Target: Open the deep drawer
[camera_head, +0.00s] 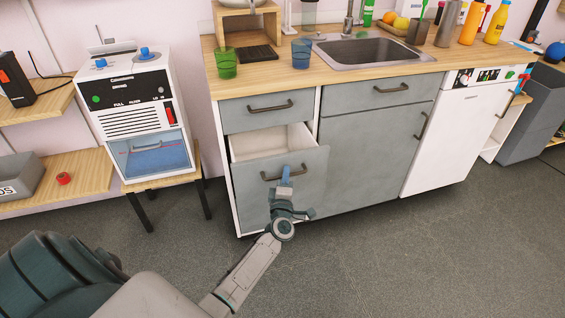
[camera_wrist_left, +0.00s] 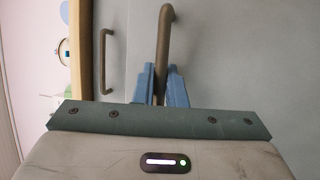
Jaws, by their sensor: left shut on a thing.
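The deep drawer (camera_head: 255,190) is the lower left front of the grey kitchen counter. It stands partly pulled out, and its white inside shows above the front panel. My left gripper (camera_head: 286,176) is at the drawer's dark bar handle (camera_head: 270,176), near the handle's middle to right part. In the left wrist view the blue fingertips (camera_wrist_left: 161,84) are on both sides of the brown handle (camera_wrist_left: 165,40) and shut on it. The drawer's bottom is hidden from the head camera by its front. My right gripper is not in view.
A shut shallow drawer (camera_head: 270,108) is above, and a cabinet door (camera_head: 372,150) is to the right. A white appliance (camera_head: 455,140) stands further right. A small oven (camera_head: 135,110) on a stand is at the left. The floor (camera_head: 400,260) in front is clear.

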